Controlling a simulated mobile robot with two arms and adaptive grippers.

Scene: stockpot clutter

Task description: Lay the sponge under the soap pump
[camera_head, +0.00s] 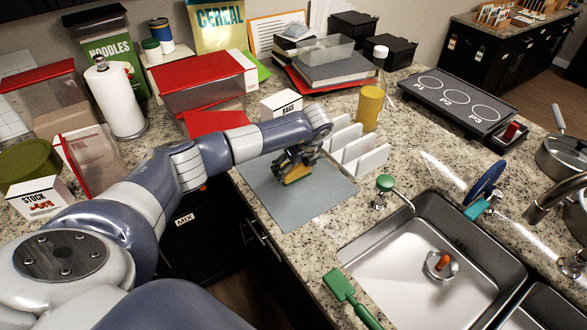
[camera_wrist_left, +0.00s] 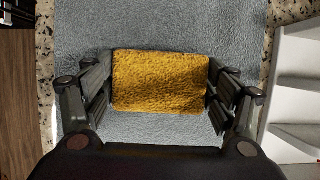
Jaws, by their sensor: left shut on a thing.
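The sponge (camera_head: 297,174) is a yellow-orange rough block over the grey mat (camera_head: 308,211). My left gripper (camera_head: 293,163) is shut on the sponge. In the left wrist view the sponge (camera_wrist_left: 160,80) sits between the two fingers, which touch its left and right ends. I cannot tell how high it is above the mat. The soap pump (camera_head: 385,183) has a green top and a metal spout that points toward the sink. It stands on the counter at the sink's back left corner, to the right of the mat and apart from the sponge. My right gripper is not in view.
A white rack (camera_head: 358,150) stands just right of my gripper, behind the mat. The sink (camera_head: 425,262) holds a small orange-brown thing (camera_head: 442,262) at its drain. A green-handled tool (camera_head: 348,296) lies at the sink's front left. A yellow bottle (camera_head: 369,108) stands behind the rack.

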